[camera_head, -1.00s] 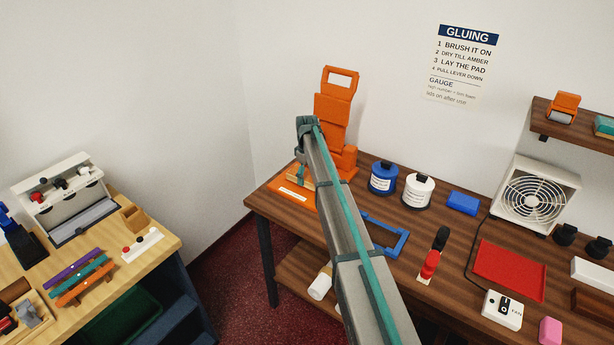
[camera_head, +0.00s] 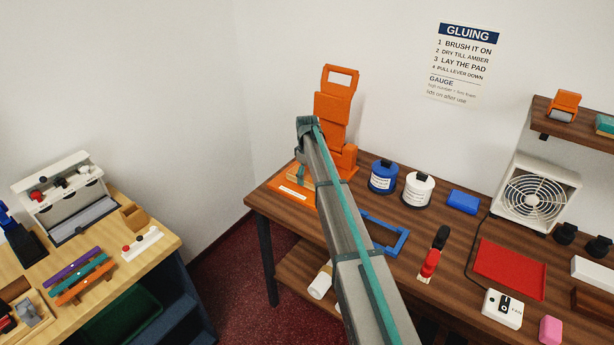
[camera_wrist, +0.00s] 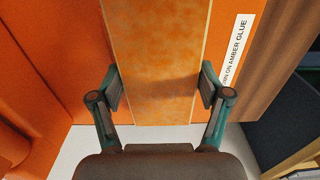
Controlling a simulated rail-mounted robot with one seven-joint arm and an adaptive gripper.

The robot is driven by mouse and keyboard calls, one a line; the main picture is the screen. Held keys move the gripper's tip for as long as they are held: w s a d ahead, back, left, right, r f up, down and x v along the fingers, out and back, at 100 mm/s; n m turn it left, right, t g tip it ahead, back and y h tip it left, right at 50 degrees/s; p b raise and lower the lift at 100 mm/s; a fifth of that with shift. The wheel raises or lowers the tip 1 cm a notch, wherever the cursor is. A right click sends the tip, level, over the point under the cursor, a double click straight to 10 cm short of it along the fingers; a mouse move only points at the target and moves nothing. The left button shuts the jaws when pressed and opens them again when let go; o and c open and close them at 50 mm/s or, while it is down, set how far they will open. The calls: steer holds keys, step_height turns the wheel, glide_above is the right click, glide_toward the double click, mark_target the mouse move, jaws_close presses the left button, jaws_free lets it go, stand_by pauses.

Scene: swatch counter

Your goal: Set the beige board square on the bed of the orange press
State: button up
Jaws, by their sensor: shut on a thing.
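The orange press (camera_head: 332,112) stands at the back left of the dark wood counter, with its lever frame raised. Its flat orange bed (camera_head: 284,194) with a white label shows at the counter's left end. In the wrist view the beige board (camera_wrist: 158,50) has an amber-orange face and thin beige edges. My gripper (camera_wrist: 160,88) is shut on the board, one finger at each long edge. The board lies over the orange bed (camera_wrist: 62,40) and looks roughly lined up with it. I cannot tell whether it touches the bed. My arm hides most of the board in the head view.
A blue jar (camera_head: 383,177) and a white jar (camera_head: 418,190) stand right of the press. A blue frame (camera_head: 388,238) lies in front of them, beside my arm. A red tray (camera_head: 508,270) and a white fan (camera_head: 535,195) are further right. A wall is close behind.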

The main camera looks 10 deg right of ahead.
steer(key=shift+f, duration=0.3)
stand_by(0.5)
steer(key=o, duration=1.2)
steer(key=shift+o, duration=0.2)
